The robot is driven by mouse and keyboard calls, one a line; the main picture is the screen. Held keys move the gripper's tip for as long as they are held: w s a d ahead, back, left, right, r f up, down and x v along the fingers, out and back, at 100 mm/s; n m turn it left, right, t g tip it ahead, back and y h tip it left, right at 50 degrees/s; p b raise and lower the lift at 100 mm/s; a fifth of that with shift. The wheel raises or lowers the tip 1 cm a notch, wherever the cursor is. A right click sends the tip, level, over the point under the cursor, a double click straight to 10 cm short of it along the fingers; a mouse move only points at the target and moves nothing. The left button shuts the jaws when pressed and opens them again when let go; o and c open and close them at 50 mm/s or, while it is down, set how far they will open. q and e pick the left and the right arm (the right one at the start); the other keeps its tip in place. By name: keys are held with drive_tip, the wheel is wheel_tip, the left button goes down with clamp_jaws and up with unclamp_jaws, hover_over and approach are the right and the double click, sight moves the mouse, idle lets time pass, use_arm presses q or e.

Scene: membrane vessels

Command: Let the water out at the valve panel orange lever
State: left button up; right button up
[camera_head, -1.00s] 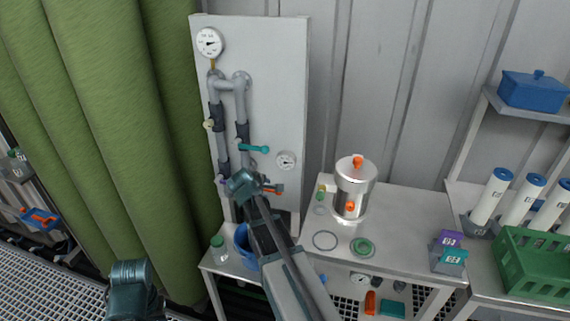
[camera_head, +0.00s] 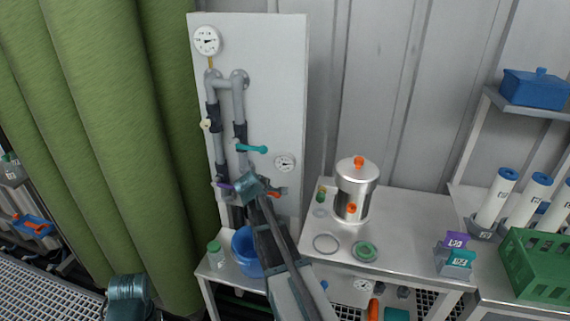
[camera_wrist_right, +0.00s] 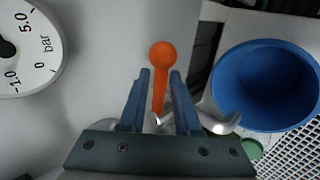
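The valve panel (camera_head: 275,105) is a tall white board with grey pipes, standing at the back of the bench. Its orange lever (camera_head: 279,190) shows low on the panel, partly hidden by my right gripper (camera_head: 254,187). In the right wrist view, the orange lever (camera_wrist_right: 161,75) has a round knob and a thin shaft. The fingers of my right gripper (camera_wrist_right: 160,75) stand open on both sides of the shaft, with narrow gaps; the knob is beyond the fingertips. A blue bucket (camera_head: 244,257) stands below the pipes, also in the wrist view (camera_wrist_right: 262,85).
A green-capped bottle (camera_head: 215,252) stands left of the bucket. A steel pot (camera_head: 354,190) stands on the bench to the right.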

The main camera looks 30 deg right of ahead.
clamp_jaws()
